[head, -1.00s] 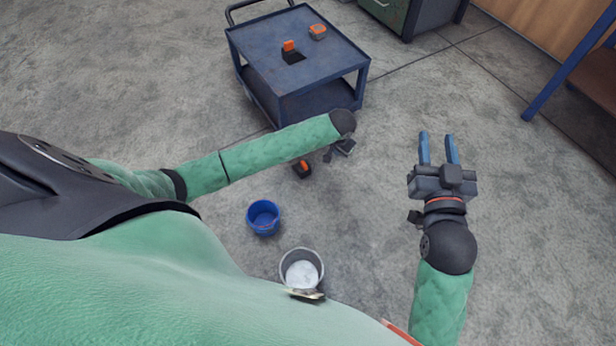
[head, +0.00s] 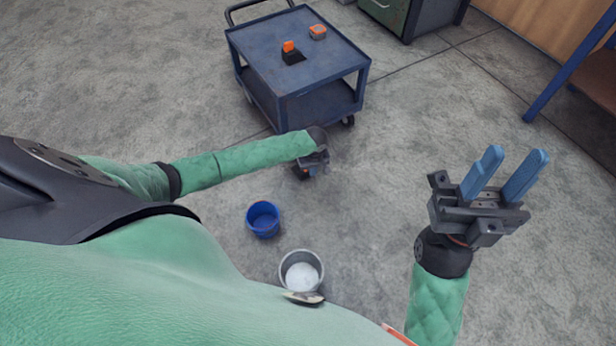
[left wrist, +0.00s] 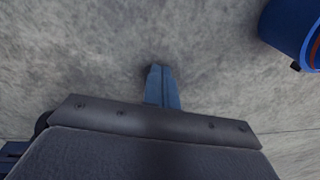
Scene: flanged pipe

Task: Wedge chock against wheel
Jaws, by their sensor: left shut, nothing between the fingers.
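A black chock with an orange top (head: 292,53) stands on the blue cart's top shelf. A dark cart wheel (head: 348,121) shows under the near right corner. In the left wrist view my left gripper's blue fingers (left wrist: 162,86) are together and empty, pointing at the floor; no chock shows there. Whether the gripper touches the floor chock cannot be told. My right gripper (head: 512,160) is open and empty over bare floor at the right.
The blue cart (head: 322,60) also carries a small orange and grey item (head: 318,31). A blue bucket (head: 263,219) and a grey bucket (head: 302,270) stand on the floor near me. A green cabinet (head: 400,15) is behind. The floor between cart and right gripper is clear.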

